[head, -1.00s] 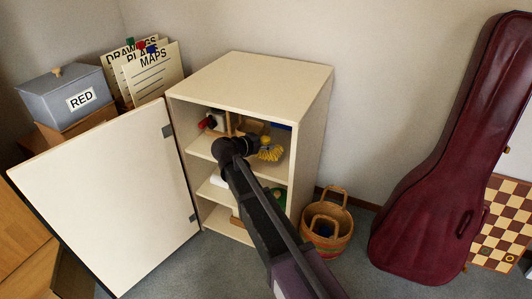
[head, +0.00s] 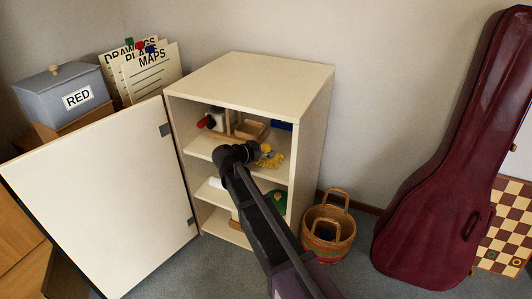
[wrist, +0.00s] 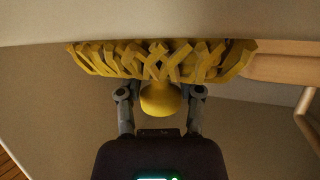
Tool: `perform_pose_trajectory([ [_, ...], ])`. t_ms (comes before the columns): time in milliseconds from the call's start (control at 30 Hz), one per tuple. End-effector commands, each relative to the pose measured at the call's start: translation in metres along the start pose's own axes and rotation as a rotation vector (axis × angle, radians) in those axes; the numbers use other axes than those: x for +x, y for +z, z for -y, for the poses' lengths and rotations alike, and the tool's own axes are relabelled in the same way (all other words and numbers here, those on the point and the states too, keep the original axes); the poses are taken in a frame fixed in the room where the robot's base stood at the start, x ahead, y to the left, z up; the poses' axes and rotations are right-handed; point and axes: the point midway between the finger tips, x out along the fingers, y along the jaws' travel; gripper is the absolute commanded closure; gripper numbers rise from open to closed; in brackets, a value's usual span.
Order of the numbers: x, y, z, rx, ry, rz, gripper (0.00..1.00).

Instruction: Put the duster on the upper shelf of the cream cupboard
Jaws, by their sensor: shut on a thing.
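The cream cupboard (head: 262,84) stands against the wall with its door (head: 98,195) swung open to the left. The duster (head: 270,158), with yellow strands and a rounded yellow end, shows at the front of the upper shelf (head: 205,148). My gripper (wrist: 160,93) is shut on the duster (wrist: 160,60); its fingers sit either side of the rounded end in the wrist view. In the head view my arm covers part of the shelf front. I cannot tell whether the duster touches the shelf.
On the upper shelf stand a red and white object (head: 212,120), a wooden tray (head: 250,130) and a blue object (head: 281,125). A green object (head: 280,200) lies on the shelf below. A basket (head: 328,232) and a maroon instrument case (head: 445,160) stand to the right.

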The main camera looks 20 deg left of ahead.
Motion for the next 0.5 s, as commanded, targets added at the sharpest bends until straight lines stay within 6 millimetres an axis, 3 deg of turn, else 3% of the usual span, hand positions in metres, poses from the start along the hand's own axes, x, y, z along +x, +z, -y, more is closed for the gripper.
perform_pose_trajectory([
  [167,0.0016,0.0038,-0.0001,0.000,0.000,0.000,1.00],
  [200,0.0012,0.0029,0.0000,0.000,0.000,0.000,0.43],
  [300,0.0011,0.0026,0.0000,0.000,0.000,0.000,0.18],
  [500,0.0011,0.0026,0.0000,0.000,0.000,0.000,0.18],
])
